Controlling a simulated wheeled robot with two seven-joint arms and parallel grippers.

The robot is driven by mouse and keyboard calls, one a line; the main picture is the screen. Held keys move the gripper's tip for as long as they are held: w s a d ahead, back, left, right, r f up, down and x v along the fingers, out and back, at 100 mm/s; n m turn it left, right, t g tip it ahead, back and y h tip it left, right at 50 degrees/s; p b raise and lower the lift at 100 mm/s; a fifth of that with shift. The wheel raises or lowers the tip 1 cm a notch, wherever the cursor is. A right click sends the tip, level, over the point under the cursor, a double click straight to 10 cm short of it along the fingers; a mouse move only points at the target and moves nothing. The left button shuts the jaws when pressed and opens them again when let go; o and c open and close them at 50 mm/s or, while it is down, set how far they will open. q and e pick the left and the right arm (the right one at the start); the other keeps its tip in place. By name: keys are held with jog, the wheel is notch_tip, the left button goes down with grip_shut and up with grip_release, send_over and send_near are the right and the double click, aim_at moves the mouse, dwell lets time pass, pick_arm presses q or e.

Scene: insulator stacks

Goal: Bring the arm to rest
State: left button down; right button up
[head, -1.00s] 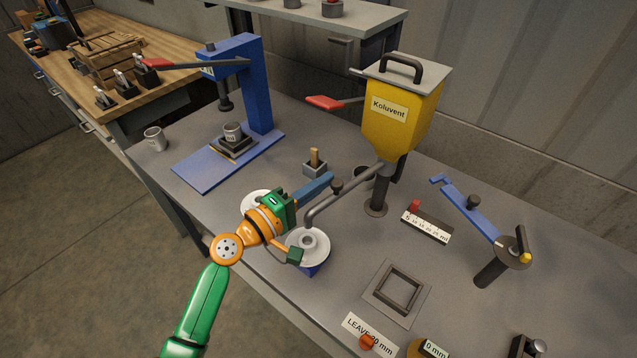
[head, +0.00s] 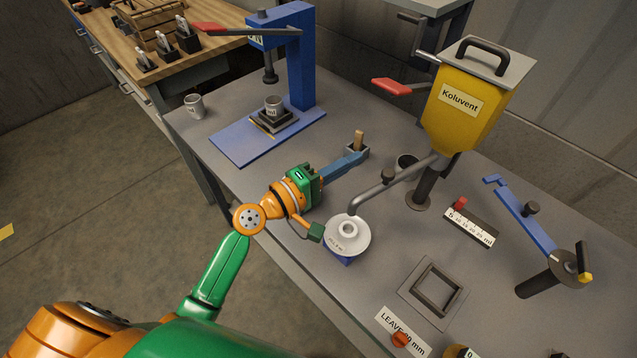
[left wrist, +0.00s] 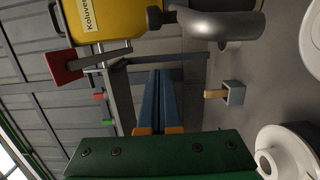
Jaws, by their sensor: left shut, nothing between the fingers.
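My left gripper (head: 360,157) reaches over the bench from the left, in the head view. Its blue fingers lie together with nothing between them, and they show shut in the left wrist view (left wrist: 160,74). The fingertips overlap the small grey holder with a wooden handle (head: 359,138) in the head view; the gap in depth is unclear. A white insulator disc (head: 362,236) rests on a blue base just right of my wrist. My right gripper is not seen.
A yellow hopper (head: 468,98) with a grey spout (head: 390,180) stands right of my gripper. A square frame (head: 437,288) and a blue lever (head: 525,215) are to the right.

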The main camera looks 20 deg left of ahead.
aim_at(350, 208)
pick_arm(q)
jog(key=s+f+m, duration=0.1)
jog(key=s, duration=0.2)
jog(key=s+f+m+g+b, duration=0.1)
jog(key=s, duration=0.2)
jog(key=s+f+m+g, duration=0.1)
jog(key=s, duration=0.3)
jog(key=shift+f+b, duration=0.25)
jog(key=shift+b, duration=0.15)
jog(key=s+a+f+m+g+y, duration=0.4)
jog(key=s+f+m+g+y, duration=0.1)
jog(key=s+f, duration=0.25)
jog(key=s+a+f+m+g+y, duration=0.45)
jog(key=s+f, duration=0.25)
jog(key=f, duration=0.2)
notch_tip(350, 208, down, 16)
jog(key=s, duration=0.2)
jog(key=s+a+f+g+y, duration=0.1)
jog(key=s+a+f+g, duration=0.1)
jog(key=s+f, duration=0.8)
jog(key=shift+s+m, duration=0.35)
jog(key=shift+s, duration=0.65)
